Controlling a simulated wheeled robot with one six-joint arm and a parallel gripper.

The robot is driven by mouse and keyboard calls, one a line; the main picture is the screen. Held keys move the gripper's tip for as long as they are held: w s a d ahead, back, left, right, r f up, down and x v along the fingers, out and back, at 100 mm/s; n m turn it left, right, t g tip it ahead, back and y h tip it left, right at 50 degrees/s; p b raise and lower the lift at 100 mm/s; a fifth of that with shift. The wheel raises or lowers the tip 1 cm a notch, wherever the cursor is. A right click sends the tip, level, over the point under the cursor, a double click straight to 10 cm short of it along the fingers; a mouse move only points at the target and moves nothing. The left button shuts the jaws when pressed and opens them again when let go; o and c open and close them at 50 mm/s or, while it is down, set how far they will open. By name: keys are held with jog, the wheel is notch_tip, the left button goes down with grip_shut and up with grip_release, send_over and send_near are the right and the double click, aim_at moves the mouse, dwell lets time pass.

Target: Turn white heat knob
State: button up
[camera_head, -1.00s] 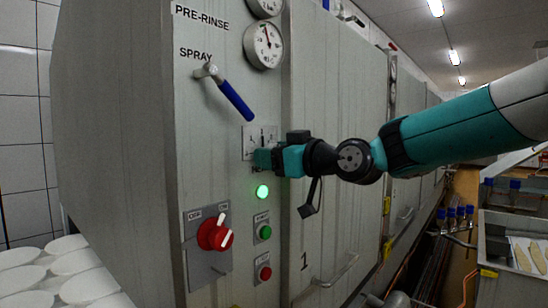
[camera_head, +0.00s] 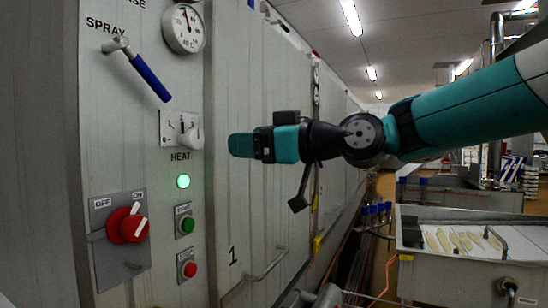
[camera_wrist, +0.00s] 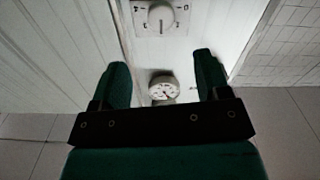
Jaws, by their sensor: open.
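The white heat knob (camera_head: 192,137) sits on a pale square plate (camera_head: 169,128) on the grey panel, above the word HEAT. It also shows as a round white knob (camera_wrist: 160,18) at the top of the wrist view. My gripper (camera_head: 232,146) is to the right of the knob, apart from it, with nothing visible in its jaws. In the wrist view its two green fingers (camera_wrist: 160,60) stand wide apart. The knob lies beyond the fingertips in that picture.
A blue-handled spray lever (camera_head: 149,77) and a gauge (camera_head: 184,28) are above the knob. A green light (camera_head: 183,181), green button (camera_head: 187,225), red button (camera_head: 190,269) and red switch (camera_head: 127,226) are below. A metal vat (camera_head: 470,278) stands at right.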

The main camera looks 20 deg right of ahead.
jog(key=shift+b+v, duration=0.4)
jog(key=shift+v, duration=1.7)
jog(key=shift+f, duration=0.1)
jog(key=s+a+f+m+g+h, duration=0.15)
jog(key=s+f+g, duration=0.25)
jog(key=f, duration=0.4)
jog(key=s+a+f+m+g+h, duration=0.1)
jog(key=s+a+f+g+h, duration=0.15)
jog(key=s+f, duration=0.4)
jog(key=s+d+f+m+g+h, duration=0.1)
jog(key=s+f+g+h, duration=0.3)
jog(key=s+f, duration=0.8)
jog(key=shift+d+f+g+h, duration=0.3)
jog(key=shift+d+f+g, duration=0.35)
jog(key=shift+g, duration=0.5)
dwell(2.0)
